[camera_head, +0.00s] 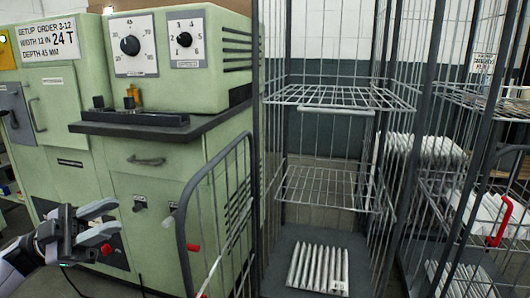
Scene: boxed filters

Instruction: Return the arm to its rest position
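My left gripper (112,217) shows at the lower left in the head view, at the end of my white and dark arm. Its two fingers point right with a gap between them, and nothing is held. It is in front of the green machine (150,185), and I cannot tell how far from its face. My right gripper and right arm are not in view.
A wire cage cart (335,108) stands at centre, its gate (215,215) jutting left. White pleated filters (318,268) lie on its base; its wire shelves are empty. Another cart at right holds more filters (425,150) and has a red handle (500,222).

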